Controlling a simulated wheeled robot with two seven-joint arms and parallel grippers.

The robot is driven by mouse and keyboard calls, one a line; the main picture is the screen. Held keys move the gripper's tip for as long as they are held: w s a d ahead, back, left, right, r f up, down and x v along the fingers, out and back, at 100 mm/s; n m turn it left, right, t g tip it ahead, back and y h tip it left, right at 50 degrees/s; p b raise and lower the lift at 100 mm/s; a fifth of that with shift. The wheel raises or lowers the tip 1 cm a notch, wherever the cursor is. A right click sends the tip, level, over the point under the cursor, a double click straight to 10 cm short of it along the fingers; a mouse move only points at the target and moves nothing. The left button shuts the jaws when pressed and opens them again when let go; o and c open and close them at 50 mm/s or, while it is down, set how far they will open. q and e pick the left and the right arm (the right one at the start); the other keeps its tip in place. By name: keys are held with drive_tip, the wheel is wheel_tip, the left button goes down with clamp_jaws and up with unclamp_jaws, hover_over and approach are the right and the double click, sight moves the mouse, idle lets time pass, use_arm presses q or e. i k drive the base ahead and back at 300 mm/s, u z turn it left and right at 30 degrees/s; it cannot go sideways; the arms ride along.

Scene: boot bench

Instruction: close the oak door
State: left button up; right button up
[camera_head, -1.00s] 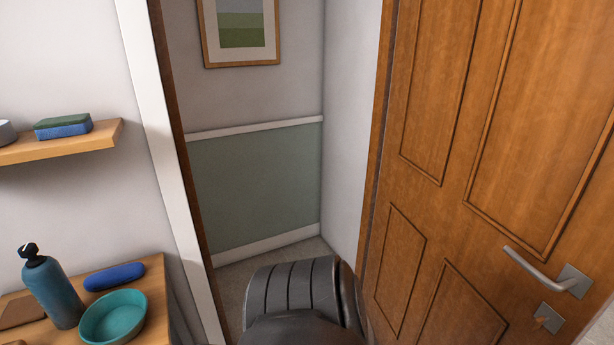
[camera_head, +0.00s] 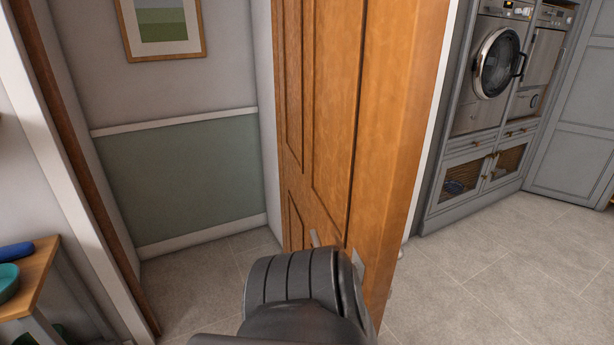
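The oak door (camera_head: 335,120) stands open in the middle of the head view. I see its panelled face at a steep angle, with its free edge (camera_head: 398,130) turned toward me. The metal lever handle (camera_head: 314,238) is low on the panelled face and partly covered by a dark ribbed link of my arm. A metal plate (camera_head: 358,266) shows beside that link. The link overlaps the lower door; I cannot tell whether it touches. No fingertips of either gripper show.
The doorway opening lies left of the door, with a green wall panel (camera_head: 185,175) and a framed picture (camera_head: 160,28) inside. A wooden bench (camera_head: 38,275) stands at lower left. Grey cabinets with a washing machine (camera_head: 492,65) stand at right. The tiled floor (camera_head: 490,270) before them is clear.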

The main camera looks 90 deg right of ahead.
sight(358, 78)
drive_tip(key=k, duration=1.4)
drive_tip(key=z, duration=1.95)
drive_tip(key=i, duration=0.5)
drive_tip(key=u, duration=1.4)
drive_tip(key=k, duration=0.8)
drive_tip(key=z, duration=1.3)
